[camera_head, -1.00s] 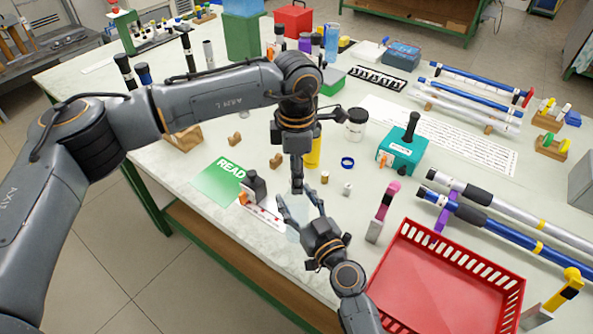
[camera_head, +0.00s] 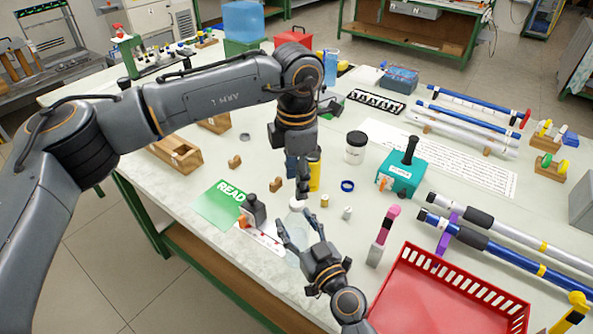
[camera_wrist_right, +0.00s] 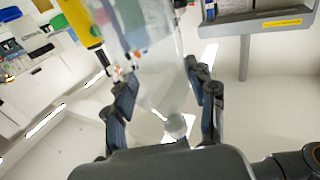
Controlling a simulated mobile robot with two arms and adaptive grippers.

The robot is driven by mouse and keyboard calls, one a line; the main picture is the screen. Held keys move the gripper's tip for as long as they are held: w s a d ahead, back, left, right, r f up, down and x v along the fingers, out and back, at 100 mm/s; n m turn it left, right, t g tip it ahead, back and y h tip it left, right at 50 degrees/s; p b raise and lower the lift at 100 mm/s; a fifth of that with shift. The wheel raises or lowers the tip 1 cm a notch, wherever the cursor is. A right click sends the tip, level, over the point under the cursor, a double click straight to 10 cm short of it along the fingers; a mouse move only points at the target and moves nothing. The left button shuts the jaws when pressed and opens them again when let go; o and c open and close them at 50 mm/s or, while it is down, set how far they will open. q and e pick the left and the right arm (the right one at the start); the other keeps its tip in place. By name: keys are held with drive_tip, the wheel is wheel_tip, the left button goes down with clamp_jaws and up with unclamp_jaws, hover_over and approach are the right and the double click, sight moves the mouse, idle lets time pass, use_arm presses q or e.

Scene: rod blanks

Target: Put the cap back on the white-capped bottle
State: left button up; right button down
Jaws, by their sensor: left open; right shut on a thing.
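A clear, see-through bottle (camera_head: 292,258) stands between the fingers of my right gripper (camera_head: 296,232), which is shut on it. In the right wrist view the bottle (camera_wrist_right: 158,75) fills the space between the fingers (camera_wrist_right: 165,92). A white cap (camera_head: 297,204) shows at the bottle's top, just below my left gripper's tips. I cannot tell how firmly it sits. My left gripper (camera_head: 303,192) is open and points down above the cap; whether it touches the cap is unclear.
A gold piece (camera_head: 325,201), a small whitish piece (camera_head: 347,213) and a blue ring (camera_head: 347,186) lie to the right. A pink-topped item (camera_head: 384,236) and a red crate (camera_head: 478,289) are further right.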

use_arm(q)
wheel_tip(320, 180, up, 2)
drive_tip(key=n, duration=0.7)
drive_tip(key=shift+r, duration=0.2)
drive_tip(key=shift+f, duration=4)
clamp_jaws()
